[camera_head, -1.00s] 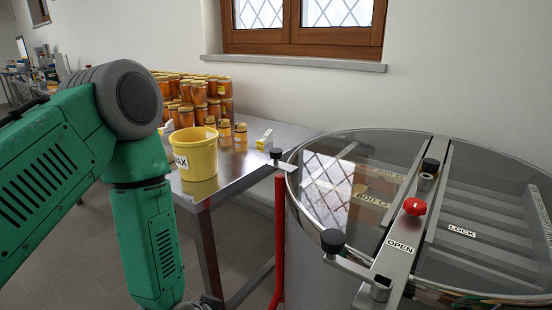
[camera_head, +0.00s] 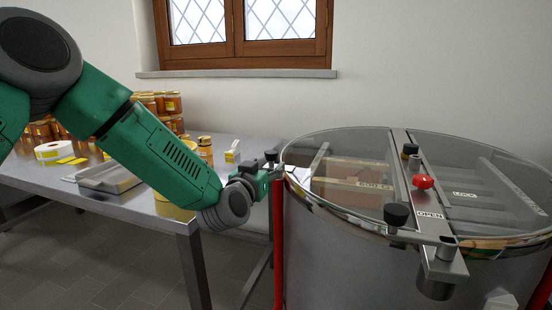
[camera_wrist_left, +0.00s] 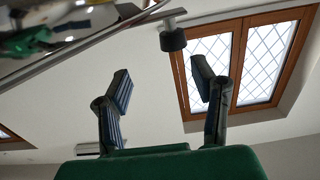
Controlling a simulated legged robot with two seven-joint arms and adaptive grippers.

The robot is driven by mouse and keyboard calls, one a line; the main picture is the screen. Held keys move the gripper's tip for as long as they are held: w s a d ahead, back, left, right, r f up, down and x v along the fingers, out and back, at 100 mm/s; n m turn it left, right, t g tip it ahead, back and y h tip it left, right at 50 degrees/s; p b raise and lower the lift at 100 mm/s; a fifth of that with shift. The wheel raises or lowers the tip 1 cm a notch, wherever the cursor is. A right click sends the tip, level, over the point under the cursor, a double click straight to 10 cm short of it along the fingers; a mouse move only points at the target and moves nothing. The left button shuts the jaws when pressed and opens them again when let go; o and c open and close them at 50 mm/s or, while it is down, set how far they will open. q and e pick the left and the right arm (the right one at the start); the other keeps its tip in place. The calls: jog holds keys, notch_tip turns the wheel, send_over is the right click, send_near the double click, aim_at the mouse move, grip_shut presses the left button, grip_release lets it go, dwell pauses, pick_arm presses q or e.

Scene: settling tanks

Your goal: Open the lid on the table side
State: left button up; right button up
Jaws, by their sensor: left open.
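The round steel tank has a clear lid half on the table side (camera_head: 345,165), lying flat and closed. A small black knob (camera_head: 271,155) stands at that lid's outer edge; it also shows in the left wrist view (camera_wrist_left: 172,38). My left gripper (camera_head: 268,180) is at the tank's rim just below this knob, partly hidden by its own wrist. In the left wrist view my left gripper (camera_wrist_left: 160,70) is open and empty, with the knob beyond its fingertips and apart from them. My right gripper is not in view.
A steel crossbar (camera_head: 420,200) spans the tank, with a red knob (camera_head: 423,182) beside the OPEN label and black knobs (camera_head: 397,214) near it. A red post (camera_head: 279,240) stands at the tank's left. The steel table (camera_head: 150,205) holds jars and a tray (camera_head: 108,181).

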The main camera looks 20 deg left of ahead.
aim_at(268, 158)
pick_arm(q)
jog(key=w+a, duration=0.1)
jog(key=w, duration=0.1)
jog(key=w+a, duration=0.1)
jog(key=w, duration=0.2)
jog(key=w+a, duration=0.1)
jog(key=w, duration=0.1)
jog(key=shift+w+a+f+b, duration=0.1)
jog(key=shift+w+f+b, duration=0.25)
jog(key=shift+w, duration=0.05)
jog(key=shift+w+d+r, duration=0.1)
jog(key=shift+w+d, duration=0.65)
jog(key=shift+d, duration=0.2)
jog(key=shift+d+r, duration=0.1)
jog(key=shift+d, duration=0.3)
jog(key=shift+a, duration=0.8)
grip_shut()
